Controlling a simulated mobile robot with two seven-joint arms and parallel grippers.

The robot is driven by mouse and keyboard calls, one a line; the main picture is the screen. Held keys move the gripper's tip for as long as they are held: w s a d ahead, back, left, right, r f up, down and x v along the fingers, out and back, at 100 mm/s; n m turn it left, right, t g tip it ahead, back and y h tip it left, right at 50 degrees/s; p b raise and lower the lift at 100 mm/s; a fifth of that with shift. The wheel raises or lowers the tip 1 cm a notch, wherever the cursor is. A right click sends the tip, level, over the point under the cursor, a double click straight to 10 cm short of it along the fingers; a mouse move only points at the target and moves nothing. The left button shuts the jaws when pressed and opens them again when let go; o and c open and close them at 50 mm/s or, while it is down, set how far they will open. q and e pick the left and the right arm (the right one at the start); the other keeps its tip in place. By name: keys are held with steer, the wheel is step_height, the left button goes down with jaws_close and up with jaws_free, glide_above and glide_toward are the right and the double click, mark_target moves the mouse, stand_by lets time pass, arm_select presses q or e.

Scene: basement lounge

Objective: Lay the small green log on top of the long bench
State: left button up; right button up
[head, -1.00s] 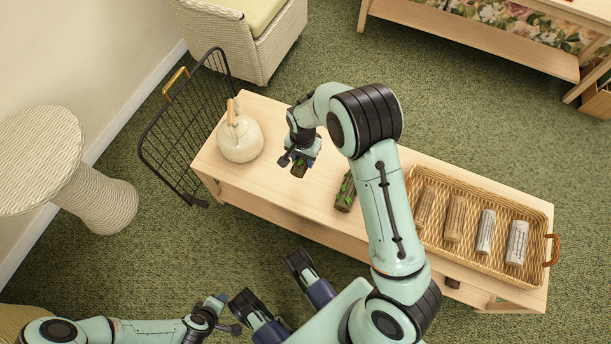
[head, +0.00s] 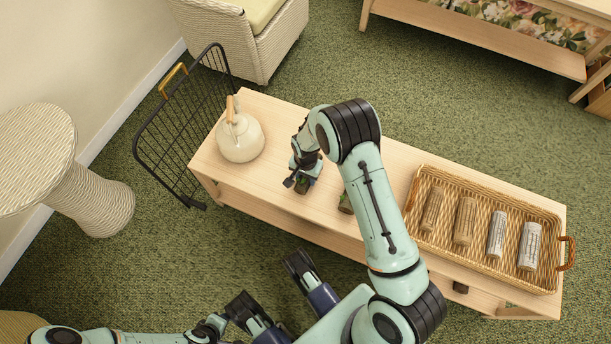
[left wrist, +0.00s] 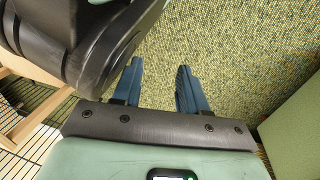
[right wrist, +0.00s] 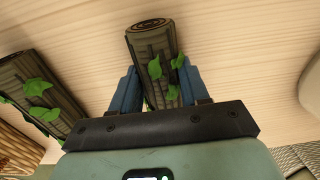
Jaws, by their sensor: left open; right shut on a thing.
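My right gripper (head: 301,181) is shut on a small dark log with green leaves (head: 303,187), over the left part of the long bench (head: 275,160). In the right wrist view the log (right wrist: 153,60) stands out between the fingers, its ringed end away from me. It is close to the bench top; I cannot tell if it touches. A second leafy log (right wrist: 38,90) lies on the bench beside it; in the head view it (head: 346,203) is mostly hidden by my right arm. My left gripper (left wrist: 160,75) is open and empty above the green carpet.
A cream kettle (head: 240,138) stands at the bench's left end. A wicker basket (head: 415,222) with several brown and grey bundles fills its right end. A black wire rack (head: 180,125) stands left of the bench. Bare wood lies between kettle and held log.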

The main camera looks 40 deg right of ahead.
steer(key=shift+f, duration=0.1)
steer(key=o, duration=1.2)
steer(key=shift+c, duration=0.2)
arm_select(q)
steer(key=shift+s+f, duration=0.1)
steer(key=shift+s, duration=0.05)
arm_select(e)
step_height(320, 180, up, 10)
steer(key=p, duration=0.3)
steer(key=shift+f, duration=0.25)
arm_select(q)
steer(key=w+d+r+t, duration=0.1)
steer(key=w+r, duration=0.2)
steer(key=r, duration=0.3)
steer(key=shift+w+d+p, duration=0.35)
arm_select(e)
step_height(320, 180, up, 3)
steer(key=shift+f, duration=0.1)
